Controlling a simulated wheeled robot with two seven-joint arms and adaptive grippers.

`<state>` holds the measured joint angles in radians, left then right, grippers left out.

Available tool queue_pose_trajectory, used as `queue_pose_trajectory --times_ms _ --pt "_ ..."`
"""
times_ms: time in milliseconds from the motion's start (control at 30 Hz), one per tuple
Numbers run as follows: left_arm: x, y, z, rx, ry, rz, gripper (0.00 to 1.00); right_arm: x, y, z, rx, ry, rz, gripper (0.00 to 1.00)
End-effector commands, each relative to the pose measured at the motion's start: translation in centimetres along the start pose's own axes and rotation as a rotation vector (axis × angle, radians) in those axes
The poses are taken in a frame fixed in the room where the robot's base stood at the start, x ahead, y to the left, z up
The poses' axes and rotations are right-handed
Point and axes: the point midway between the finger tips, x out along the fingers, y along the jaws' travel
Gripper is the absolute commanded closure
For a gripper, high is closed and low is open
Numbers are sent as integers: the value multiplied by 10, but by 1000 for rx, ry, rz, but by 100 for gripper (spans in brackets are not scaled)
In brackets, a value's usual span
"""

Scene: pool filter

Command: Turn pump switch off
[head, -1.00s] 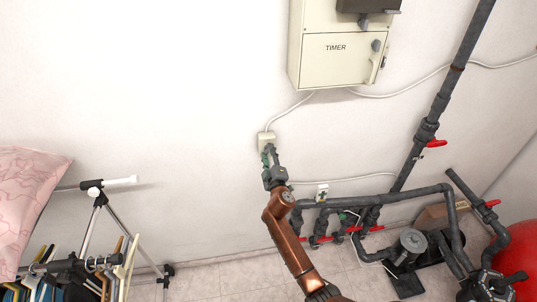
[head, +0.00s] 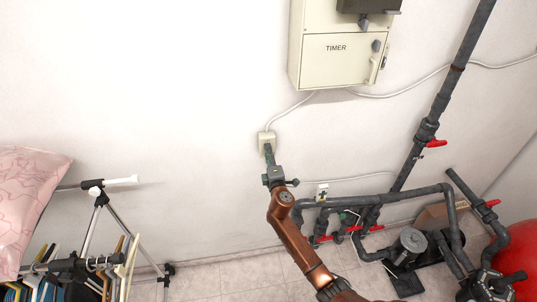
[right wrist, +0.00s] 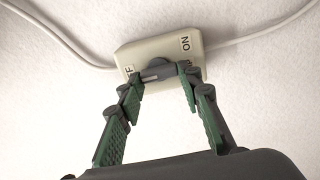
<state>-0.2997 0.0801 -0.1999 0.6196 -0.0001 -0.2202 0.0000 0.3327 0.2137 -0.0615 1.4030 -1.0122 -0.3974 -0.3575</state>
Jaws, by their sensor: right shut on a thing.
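The pump switch is a small cream box (head: 262,137) on the wall below the timer cabinet. In the right wrist view, the switch box (right wrist: 130,58) carries ON and partly covered OFF lettering and a dark grey knob (right wrist: 157,69). My right gripper (head: 268,153) reaches up to the box from below. In the right wrist view, its green-padded fingers (right wrist: 160,76) are at either side of the knob and shut on it. The fingers hide part of the lettering. My left gripper is out of view.
The timer cabinet (head: 336,68) hangs above and to the right of the switch. Grey pipes with red valves (head: 375,228) and a pump (head: 410,243) stand at the lower right. A clothes rack (head: 98,215) stands at the left.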

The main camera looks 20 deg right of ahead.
Motion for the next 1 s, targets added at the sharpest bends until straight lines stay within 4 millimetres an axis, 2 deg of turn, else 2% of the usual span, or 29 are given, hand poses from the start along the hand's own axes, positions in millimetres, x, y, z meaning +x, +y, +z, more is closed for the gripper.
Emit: queue_pose_trajectory --times_ms 333,367,600,867,1000 --pt "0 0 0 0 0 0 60 0 0 0 -5 1 0 91" --pt "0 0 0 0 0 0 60 0 0 0 -5 1 0 65" --pt "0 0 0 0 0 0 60 0 0 0 -3 0 0 49" --pt "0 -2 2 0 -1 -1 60 -1 0 0 -2 0 0 49" --pt "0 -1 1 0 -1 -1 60 -10 0 0 -2 -1 0 49"
